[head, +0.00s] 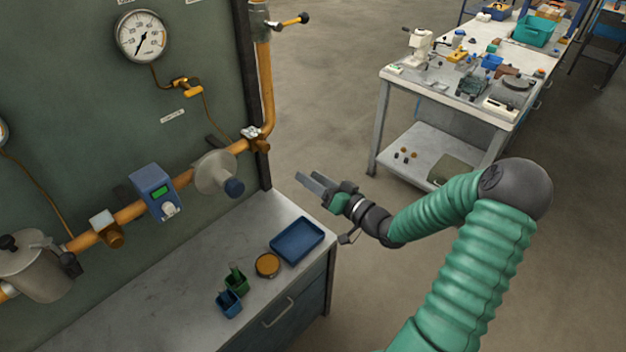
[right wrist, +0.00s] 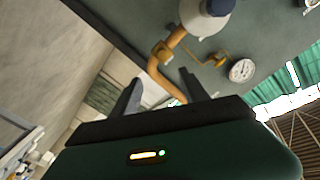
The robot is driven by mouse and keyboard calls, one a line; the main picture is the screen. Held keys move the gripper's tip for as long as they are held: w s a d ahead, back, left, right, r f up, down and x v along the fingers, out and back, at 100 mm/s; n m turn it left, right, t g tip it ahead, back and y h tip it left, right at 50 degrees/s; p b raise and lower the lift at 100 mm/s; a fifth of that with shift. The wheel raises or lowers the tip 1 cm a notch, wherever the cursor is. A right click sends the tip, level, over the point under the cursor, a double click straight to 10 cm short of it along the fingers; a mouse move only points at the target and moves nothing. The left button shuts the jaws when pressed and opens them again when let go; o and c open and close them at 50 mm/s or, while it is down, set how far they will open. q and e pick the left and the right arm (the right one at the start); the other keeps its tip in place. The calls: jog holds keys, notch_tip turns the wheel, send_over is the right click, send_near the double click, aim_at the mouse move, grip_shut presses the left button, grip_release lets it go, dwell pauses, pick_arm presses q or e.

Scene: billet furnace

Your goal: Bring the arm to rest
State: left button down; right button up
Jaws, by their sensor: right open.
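My right gripper (head: 314,184) is open and empty in the head view. It hangs in the air just beyond the right corner of the grey bench, pointing left toward the green panel. Its arm, in a green ribbed sleeve, comes in from the lower right. In the right wrist view the two dark fingers of the right gripper (right wrist: 160,92) stand apart with nothing between them. The orange pipe shows behind them. My left gripper is not in either view.
The green panel (head: 75,115) carries an orange pipe (head: 132,211), a gauge (head: 142,36) and a blue meter (head: 155,190). A blue tray (head: 297,240), an orange round dish (head: 267,265) and small bins lie on the bench (head: 165,300). A cluttered table (head: 385,75) stands behind right. Floor between is clear.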

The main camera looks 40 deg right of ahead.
dwell(0.3)
jog(key=s+a+f+n+g+h, duration=0.1)
jog(key=a+f+n+g, duration=0.3)
jog(key=a+f+g, duration=0.65)
jog(key=s+a+r+n+g, duration=0.1)
jog(key=s+a+g, duration=0.4)
jog(key=s+a, duration=0.8)
jog(key=shift+s+r+n, duration=0.25)
jog(key=shift+s+n, duration=0.15)
jog(key=shift+s, duration=0.15)
